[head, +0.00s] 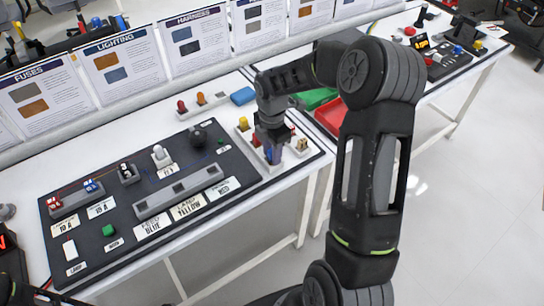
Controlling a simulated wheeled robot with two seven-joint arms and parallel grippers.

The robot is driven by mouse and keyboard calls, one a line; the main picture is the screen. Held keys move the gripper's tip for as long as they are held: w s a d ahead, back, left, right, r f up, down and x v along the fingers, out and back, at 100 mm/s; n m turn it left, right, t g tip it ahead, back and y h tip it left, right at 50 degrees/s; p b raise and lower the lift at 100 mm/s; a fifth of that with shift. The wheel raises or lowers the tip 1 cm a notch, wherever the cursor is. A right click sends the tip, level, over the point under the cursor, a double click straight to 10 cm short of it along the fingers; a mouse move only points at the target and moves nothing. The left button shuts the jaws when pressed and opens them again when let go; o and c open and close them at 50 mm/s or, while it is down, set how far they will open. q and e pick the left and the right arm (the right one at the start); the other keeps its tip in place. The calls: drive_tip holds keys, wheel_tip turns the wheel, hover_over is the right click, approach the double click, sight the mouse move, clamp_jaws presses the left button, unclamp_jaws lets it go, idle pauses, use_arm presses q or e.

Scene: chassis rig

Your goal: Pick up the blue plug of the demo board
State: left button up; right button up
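The demo board (185,238) is a dark panel on the white table, with a grey three-slot strip (178,193) in its middle and labels for blue, yellow and red plugs in front of it. My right gripper (272,152) points down over the middle of this holder. Something blue shows at its fingertips, likely the blue plug, mostly hidden by the fingers. Whether they are shut on it I cannot tell. My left gripper is out of view.
A black knob (198,138) and a white switch (161,156) stand up from the board. Red (331,115) and green (313,97) bins lie right of the holder. A blue block (243,96) lies behind it. Upright info cards line the table's back.

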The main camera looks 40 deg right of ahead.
clamp_jaws()
idle(0.4)
wheel_tip(320, 180, up, 10)
drive_tip(key=shift+b, duration=0.35)
idle(0.6)
